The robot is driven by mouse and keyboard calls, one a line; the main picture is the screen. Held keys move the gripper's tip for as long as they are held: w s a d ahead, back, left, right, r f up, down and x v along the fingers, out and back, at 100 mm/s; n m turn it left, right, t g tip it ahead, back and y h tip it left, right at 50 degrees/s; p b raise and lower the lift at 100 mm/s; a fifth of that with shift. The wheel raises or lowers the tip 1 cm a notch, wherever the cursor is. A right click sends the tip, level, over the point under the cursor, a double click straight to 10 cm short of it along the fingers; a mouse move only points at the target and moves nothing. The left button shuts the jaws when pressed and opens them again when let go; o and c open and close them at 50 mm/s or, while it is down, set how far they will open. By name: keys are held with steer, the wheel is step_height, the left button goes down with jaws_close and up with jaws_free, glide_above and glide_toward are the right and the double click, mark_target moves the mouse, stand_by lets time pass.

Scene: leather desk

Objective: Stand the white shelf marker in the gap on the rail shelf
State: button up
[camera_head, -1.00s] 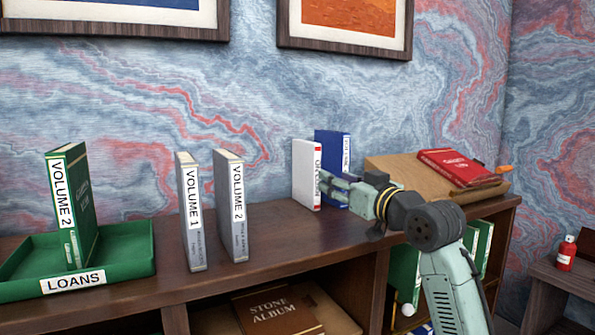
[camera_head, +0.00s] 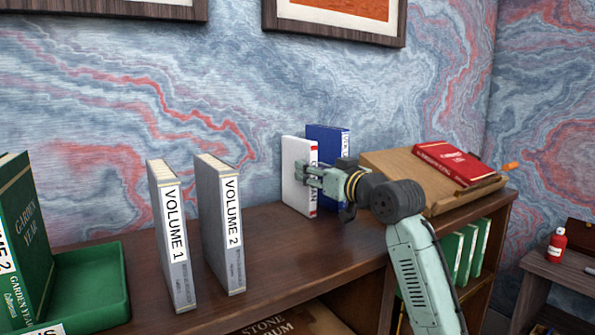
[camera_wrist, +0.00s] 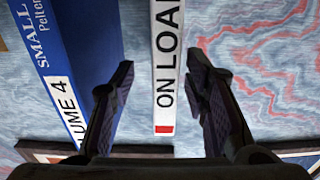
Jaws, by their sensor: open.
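The white shelf marker (camera_head: 291,158) stands upright on the dark wooden shelf top (camera_head: 262,232). Its spine reads "ON LOAN" in the wrist view (camera_wrist: 168,60). My gripper (camera_head: 304,173) is at the marker's spine edge in the head view. In the wrist view my gripper (camera_wrist: 161,70) is open, with one finger on each side of the marker; I cannot tell whether either touches it. A blue book (camera_head: 325,142), labelled Volume 4 in the wrist view (camera_wrist: 62,60), stands just right of the marker. Grey Volume 2 (camera_head: 215,210) stands left, with bare shelf between it and the marker.
Grey Volume 1 (camera_head: 170,225) stands left of Volume 2. A green tray (camera_head: 100,285) and a green book (camera_head: 25,230) are at the far left. A red book (camera_head: 455,163) lies on a sloped wooden stand (camera_head: 400,165) at the right, behind my arm.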

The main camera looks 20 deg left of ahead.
steer(key=p+x, duration=0.3)
steer(key=x, duration=0.3)
steer(key=shift+a, duration=0.2)
steer(key=shift+s+r, duration=0.1)
steer(key=shift+s, duration=0.05)
steer(key=shift+c, duration=0.4)
jaws_close()
